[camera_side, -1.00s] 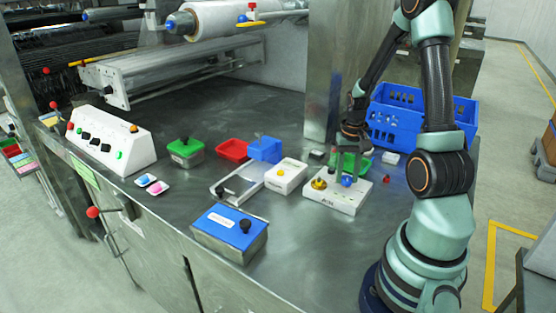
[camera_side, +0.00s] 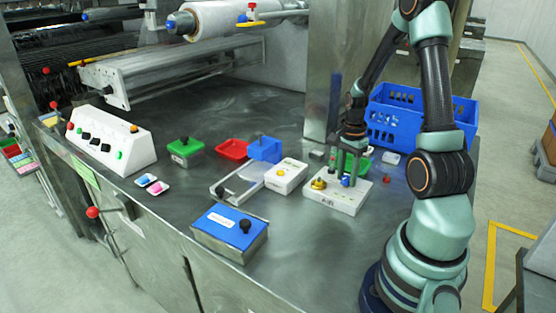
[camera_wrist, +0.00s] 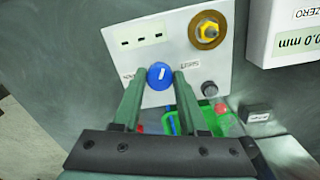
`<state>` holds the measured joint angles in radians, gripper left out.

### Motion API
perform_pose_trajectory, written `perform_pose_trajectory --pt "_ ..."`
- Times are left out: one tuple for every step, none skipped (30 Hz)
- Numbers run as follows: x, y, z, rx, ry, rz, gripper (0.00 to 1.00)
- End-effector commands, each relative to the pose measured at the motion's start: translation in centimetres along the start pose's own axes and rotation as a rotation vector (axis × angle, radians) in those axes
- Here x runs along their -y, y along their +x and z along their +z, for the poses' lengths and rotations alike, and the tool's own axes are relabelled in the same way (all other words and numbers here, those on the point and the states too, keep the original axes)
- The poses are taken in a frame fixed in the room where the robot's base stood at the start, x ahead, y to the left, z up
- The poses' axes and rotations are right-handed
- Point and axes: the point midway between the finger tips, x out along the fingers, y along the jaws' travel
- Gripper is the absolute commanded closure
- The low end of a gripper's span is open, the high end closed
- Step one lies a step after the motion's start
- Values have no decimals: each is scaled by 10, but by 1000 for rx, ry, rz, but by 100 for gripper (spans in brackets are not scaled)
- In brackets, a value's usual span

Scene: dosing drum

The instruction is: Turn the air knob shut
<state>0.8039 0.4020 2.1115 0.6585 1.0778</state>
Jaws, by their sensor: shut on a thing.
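A white control box (camera_side: 338,198) stands on the steel table in the side view, and its top face (camera_wrist: 150,45) fills the upper middle of the wrist view. On it is a round blue knob (camera_wrist: 160,75) with a white pointer line; the small labels beside it are hard to read. My gripper (camera_wrist: 159,82) has a green finger on each side of the blue knob and is shut on it. In the side view my gripper (camera_side: 346,179) is low over the box, partly hiding the knob. A yellow-brass knob (camera_side: 319,184) sits on the same box, also in the wrist view (camera_wrist: 209,30).
Bare table lies in front.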

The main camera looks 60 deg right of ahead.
Motion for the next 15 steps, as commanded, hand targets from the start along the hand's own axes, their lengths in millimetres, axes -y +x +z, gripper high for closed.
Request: perform_pose_trajectory --pt "1 0 1 0 41 1 100" --pt "1 0 1 1 70 2 100" --pt "1 0 1 1 108 2 100" --pt "1 0 1 1 137 2 100" --pt "1 0 1 1 165 2 100" --pt "1 0 1 1 203 3 100" --pt "1 0 1 1 232 3 100" --pt "1 0 1 1 261 3 100" --pt "1 0 1 1 299 3 100" --pt "1 0 0 1 328 3 100" --pt "1 0 0 1 356 3 100" --pt "1 0 0 1 394 3 100" --pt "1 0 0 1 423 3 100" --pt "0 0 0 1 452 4 100" --pt "0 0 0 1 490 4 100"
